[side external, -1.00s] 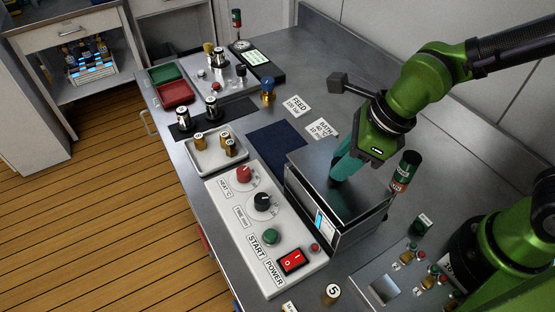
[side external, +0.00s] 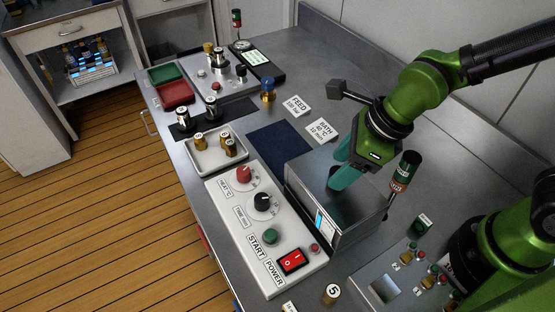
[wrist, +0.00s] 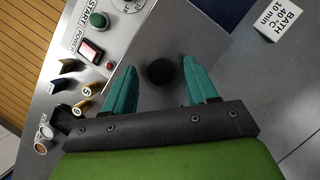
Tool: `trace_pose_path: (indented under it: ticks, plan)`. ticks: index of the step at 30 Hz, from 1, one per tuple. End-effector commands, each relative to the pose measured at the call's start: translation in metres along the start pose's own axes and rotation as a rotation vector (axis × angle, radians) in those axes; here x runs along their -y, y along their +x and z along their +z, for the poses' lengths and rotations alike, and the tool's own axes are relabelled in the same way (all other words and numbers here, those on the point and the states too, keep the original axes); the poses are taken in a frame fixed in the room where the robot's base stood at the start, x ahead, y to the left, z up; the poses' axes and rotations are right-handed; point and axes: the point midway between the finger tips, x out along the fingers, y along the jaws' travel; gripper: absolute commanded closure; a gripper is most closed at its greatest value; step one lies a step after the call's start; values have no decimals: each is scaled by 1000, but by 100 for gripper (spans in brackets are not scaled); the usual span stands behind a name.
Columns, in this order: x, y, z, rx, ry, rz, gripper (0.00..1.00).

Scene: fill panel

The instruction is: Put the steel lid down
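The steel lid (side external: 312,172) lies flat on top of the steel bath box (side external: 345,232) beside the white control panel. In the wrist view the lid (wrist: 150,45) shows as a grey plate with a round black knob (wrist: 161,72) in its middle. My gripper (side external: 337,172) is over the lid with its two teal fingers spread apart. In the wrist view my gripper (wrist: 160,66) has one finger on each side of the knob, with a visible gap on both sides. The far edges of the lid are partly hidden by my gripper.
The white control panel (side external: 225,203) with knobs and a red power switch stands left of the box. A dark blue mat (side external: 278,145) lies behind it. A tray with brass weights (side external: 205,160) is further left.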

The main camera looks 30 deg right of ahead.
Motion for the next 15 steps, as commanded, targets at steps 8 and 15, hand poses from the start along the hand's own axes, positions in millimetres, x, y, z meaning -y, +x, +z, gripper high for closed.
trace_pose_path:
  ticks: [8, 15]
  plan:
    - [0, -11, 5, 4, -1, -1, 43]
    - [1, -60, 6, 9, 1, -5, 43]
